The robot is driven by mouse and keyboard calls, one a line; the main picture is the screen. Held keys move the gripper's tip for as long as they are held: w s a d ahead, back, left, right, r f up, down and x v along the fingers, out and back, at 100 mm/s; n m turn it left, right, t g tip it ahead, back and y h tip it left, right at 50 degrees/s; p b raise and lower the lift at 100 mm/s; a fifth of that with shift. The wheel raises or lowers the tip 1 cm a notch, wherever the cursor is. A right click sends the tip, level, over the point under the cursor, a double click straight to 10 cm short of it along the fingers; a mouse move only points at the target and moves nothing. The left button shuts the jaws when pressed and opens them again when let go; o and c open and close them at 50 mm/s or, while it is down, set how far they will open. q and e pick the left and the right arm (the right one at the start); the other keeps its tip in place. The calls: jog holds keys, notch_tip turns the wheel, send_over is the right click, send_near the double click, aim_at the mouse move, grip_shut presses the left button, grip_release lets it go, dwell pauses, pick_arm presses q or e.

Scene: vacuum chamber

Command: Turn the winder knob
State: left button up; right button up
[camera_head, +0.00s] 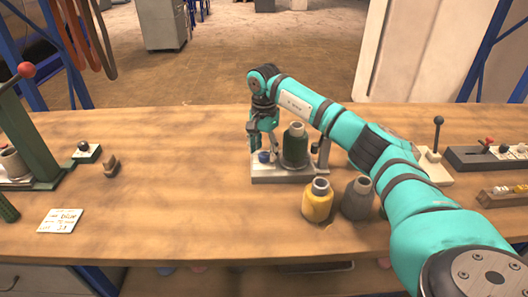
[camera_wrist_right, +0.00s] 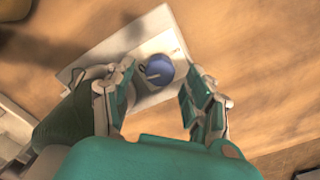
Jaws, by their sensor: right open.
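The winder is a pale base (camera_head: 290,175) on the wooden table, with a dark green thread spool (camera_head: 295,147) standing on it. The small blue winder knob (camera_head: 264,156) sits on the base left of the spool. In the right wrist view the knob (camera_wrist_right: 159,69) is round and blue with a light mark, on the pale base (camera_wrist_right: 165,42). My right gripper (camera_head: 261,148) reaches down over the knob. In the right wrist view its open fingers (camera_wrist_right: 155,95) are on either side of the knob, with gaps visible. My left gripper is not in view.
A yellow spool (camera_head: 318,203) and a grey spool (camera_head: 357,198) stand in front of the winder. A green stand with a red-ball lever (camera_head: 26,70) is at the left, near a white card (camera_head: 60,220). Switch panels (camera_head: 490,158) are at the right. The table left of the winder is mostly clear.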

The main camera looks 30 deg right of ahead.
jog(key=shift+f, duration=0.85)
jog(key=shift+c, duration=0.4)
grip_shut()
